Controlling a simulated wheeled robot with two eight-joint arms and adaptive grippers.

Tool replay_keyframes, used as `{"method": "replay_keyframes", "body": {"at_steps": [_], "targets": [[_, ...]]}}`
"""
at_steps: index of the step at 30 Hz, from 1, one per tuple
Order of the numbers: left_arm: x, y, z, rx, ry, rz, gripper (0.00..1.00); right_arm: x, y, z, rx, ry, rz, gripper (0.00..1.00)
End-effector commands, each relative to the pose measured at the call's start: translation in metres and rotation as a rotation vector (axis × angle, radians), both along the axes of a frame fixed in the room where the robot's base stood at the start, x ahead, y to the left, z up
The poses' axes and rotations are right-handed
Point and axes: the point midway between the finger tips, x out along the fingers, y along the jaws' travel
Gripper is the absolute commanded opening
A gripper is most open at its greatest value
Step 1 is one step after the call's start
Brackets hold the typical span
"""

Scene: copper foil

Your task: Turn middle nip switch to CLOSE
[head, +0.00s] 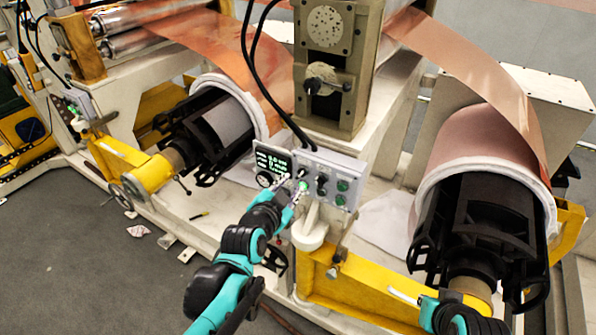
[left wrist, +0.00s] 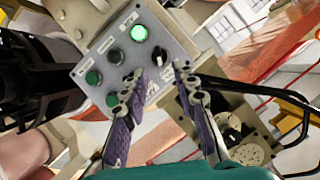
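The grey control box (head: 330,175) stands on a white post in the middle of the head view, with black switches, a lit green button and unlit green buttons. In the left wrist view the box (left wrist: 100,50) is tilted; it shows the lit green button (left wrist: 139,33), a black switch (left wrist: 159,55) and another dark control (left wrist: 116,56). The labels are too small to read. My left gripper (head: 291,198) is at the box's front. Its fingers (left wrist: 158,85) are apart and empty, with one covering part of the lower row. My right arm (head: 455,315) shows only partly at the lower right.
Copper foil rolls (head: 480,150) and black spindles stand on either side. A yellow beam (head: 350,290) runs below the box. The grey floor at lower left is mostly open.

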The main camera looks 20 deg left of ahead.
Motion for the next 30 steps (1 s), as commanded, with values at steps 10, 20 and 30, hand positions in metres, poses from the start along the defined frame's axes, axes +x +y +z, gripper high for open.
{"method": "replay_keyframes", "body": {"at_steps": [10,20,30], "targets": [[0.045,-0.003,-0.017,0.000,0.001,-0.002,0.28,0.000,0.000,-0.007,0.000,0.000,0.000,0.00],[0.064,-0.004,-0.024,-0.002,0.001,0.000,0.28,0.000,0.000,-0.007,0.000,0.000,0.000,0.00],[0.064,-0.004,-0.024,-0.002,0.002,0.000,0.00,0.000,0.000,-0.007,0.000,0.000,0.000,0.00]]}}
